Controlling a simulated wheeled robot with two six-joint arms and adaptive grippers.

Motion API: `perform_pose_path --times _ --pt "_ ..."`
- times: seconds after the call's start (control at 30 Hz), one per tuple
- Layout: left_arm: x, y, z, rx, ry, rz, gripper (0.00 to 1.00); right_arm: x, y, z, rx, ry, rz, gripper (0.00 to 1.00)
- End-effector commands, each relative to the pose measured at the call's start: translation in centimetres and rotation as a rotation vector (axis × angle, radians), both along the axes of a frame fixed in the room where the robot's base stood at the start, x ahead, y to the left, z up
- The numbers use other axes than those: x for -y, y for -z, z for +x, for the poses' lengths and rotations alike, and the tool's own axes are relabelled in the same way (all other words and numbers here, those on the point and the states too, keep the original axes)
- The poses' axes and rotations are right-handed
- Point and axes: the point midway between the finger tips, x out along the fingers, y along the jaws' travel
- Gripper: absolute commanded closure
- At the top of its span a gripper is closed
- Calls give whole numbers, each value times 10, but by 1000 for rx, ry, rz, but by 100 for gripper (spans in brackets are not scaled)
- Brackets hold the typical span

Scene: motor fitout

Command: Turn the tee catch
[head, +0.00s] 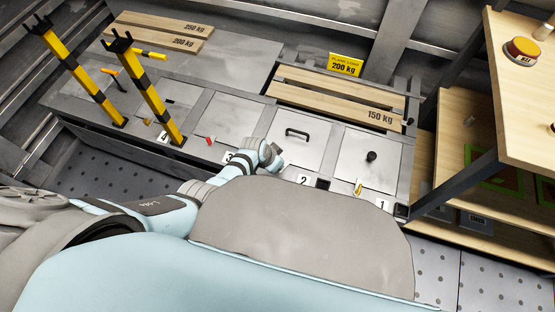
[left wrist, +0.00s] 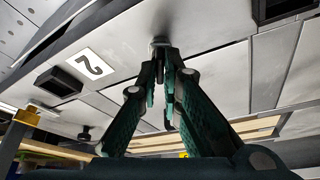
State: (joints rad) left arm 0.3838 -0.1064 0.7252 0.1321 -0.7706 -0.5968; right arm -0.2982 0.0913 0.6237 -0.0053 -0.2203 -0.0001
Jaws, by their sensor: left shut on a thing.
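My left gripper (head: 268,156) is at the front edge of the panel with the black bar handle (head: 297,133), left of the label 2 (head: 303,180). In the left wrist view its two fingers (left wrist: 161,52) are closed together on a small grey catch (left wrist: 159,40) on the metal surface. The fingertips hide most of the catch, so its shape and angle cannot be told. The label 2 (left wrist: 88,62) shows left of the fingers there. My right gripper is not in view.
A yellow catch (head: 358,187) and black knob (head: 371,156) are on the panel to the right. A red catch (head: 210,140) is to the left. Yellow-black posts (head: 150,90) rise at the left. A wooden shelf unit (head: 455,140) stands at the right.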

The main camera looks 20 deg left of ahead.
Motion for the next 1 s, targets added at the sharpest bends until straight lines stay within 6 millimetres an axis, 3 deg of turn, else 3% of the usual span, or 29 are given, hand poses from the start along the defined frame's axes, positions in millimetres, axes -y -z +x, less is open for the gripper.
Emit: perform_pose_path --times 0.5,1.0 --pt "3 1 -2 -1 -391 1 100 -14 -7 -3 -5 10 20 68" --pt "3 1 -1 -2 -492 0 100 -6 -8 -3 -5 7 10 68"
